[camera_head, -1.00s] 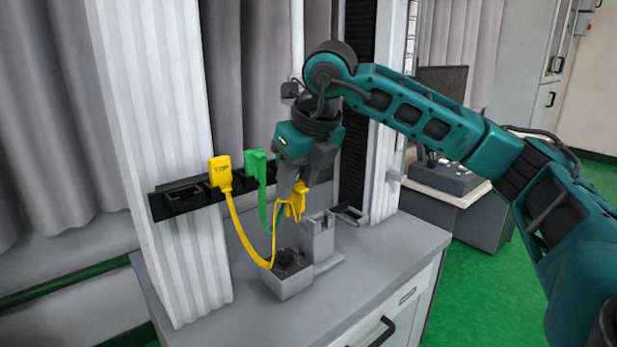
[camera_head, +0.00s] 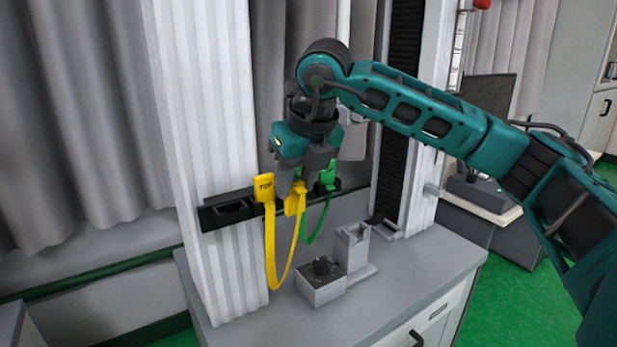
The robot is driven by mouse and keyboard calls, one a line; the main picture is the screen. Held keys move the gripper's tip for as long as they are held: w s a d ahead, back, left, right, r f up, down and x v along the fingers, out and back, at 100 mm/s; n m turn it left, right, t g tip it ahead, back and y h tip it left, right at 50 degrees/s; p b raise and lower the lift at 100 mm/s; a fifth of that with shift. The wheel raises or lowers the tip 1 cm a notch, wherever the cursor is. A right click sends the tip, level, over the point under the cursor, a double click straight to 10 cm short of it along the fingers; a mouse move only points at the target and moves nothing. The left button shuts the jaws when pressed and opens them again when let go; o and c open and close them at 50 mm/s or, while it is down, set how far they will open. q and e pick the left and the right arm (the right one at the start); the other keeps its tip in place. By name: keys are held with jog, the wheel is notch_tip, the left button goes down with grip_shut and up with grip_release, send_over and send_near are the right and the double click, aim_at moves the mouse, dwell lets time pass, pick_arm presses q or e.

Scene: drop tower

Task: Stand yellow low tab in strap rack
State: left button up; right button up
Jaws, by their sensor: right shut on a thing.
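My right gripper (camera_head: 293,187) is shut on the yellow low tab (camera_head: 296,203), which hangs below its fingers. The yellow strap (camera_head: 270,262) loops down from it and back up to the yellow top tab (camera_head: 264,187), marked TOP, standing at the rack. The black strap rack (camera_head: 222,217) runs along behind, across the pale column. The low tab shows in front of the rack, between the yellow top tab and the green tab (camera_head: 328,177); I cannot tell whether it touches the rack. My left gripper is out of view.
A green strap (camera_head: 307,238) hangs in a loop beside the yellow one. A small grey box (camera_head: 320,292) with a dark knob and a grey upright block (camera_head: 352,247) stand on the grey bench (camera_head: 410,262) below. The bench's right part is clear.

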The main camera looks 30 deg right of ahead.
jog(key=shift+w+a+r+p, duration=2.25)
jog(key=shift+a+r+p, duration=1.2)
jog(key=shift+a+p, duration=1.15)
jog(key=f+b, duration=0.4)
jog(key=shift+a+f, duration=0.3)
jog(key=shift+f, duration=0.1)
jog(key=shift+f+b, duration=0.3)
jog(key=shift+b, duration=0.2)
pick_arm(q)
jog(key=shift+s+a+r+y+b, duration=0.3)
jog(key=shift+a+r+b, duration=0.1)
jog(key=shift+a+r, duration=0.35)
pick_arm(e)
jog(key=shift+f, duration=0.5)
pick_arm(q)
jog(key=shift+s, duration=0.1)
pick_arm(e)
jog(key=o, duration=1.1)
